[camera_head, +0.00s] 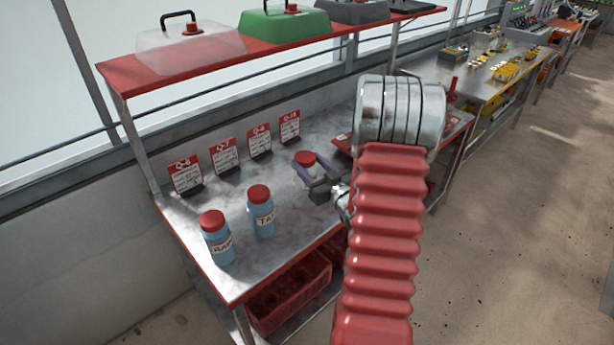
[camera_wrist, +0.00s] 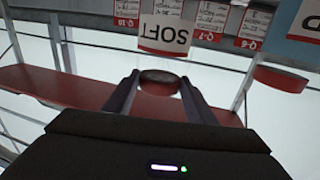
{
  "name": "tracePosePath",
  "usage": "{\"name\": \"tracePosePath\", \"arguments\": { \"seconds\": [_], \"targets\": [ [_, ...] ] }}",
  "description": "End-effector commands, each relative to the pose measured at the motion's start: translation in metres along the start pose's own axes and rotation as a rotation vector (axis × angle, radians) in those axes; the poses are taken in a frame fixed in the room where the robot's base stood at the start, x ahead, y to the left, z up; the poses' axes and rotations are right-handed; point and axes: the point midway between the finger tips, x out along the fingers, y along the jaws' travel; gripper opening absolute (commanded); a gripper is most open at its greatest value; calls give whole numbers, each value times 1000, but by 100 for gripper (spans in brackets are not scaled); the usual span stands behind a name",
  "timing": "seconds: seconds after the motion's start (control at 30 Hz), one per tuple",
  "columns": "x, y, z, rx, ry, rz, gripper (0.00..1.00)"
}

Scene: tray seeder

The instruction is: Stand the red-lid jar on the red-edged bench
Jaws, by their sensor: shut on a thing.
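My gripper (camera_head: 308,168) is shut on a red-lid jar (camera_head: 304,157) over the right part of the red-edged bench (camera_head: 190,243). In the wrist view, which is upside down, the jar's lid (camera_wrist: 160,83) lies between the two dark fingers, with its white label (camera_wrist: 167,36) above in the picture. The label seems to read SOFT. In the head view the fingers hide the jar's body, so I cannot tell whether its base touches the benchtop. The jar looks about upright.
Two more red-lid jars with blue bodies, a front one (camera_head: 216,240) and another (camera_head: 262,212), stand on the bench to the left. Several red-and-white sign cards (camera_head: 224,158) line the back. A red shelf (camera_head: 178,64) with covers hangs above. Red crates (camera_head: 290,297) sit below.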

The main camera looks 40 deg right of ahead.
Motion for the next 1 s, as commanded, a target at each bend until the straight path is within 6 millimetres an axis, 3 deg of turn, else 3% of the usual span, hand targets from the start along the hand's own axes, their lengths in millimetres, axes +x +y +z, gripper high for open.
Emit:
{"name": "tracePosePath", "arguments": {
  "seconds": [0.27, 0.7, 1.0],
  "targets": [
    [0, 0, 2, 0, 0, 0, 14],
    [0, 0, 40, 0, 0, -1, 14],
    [0, 0, 41, -1, 1, -1, 14]
  ]
}}
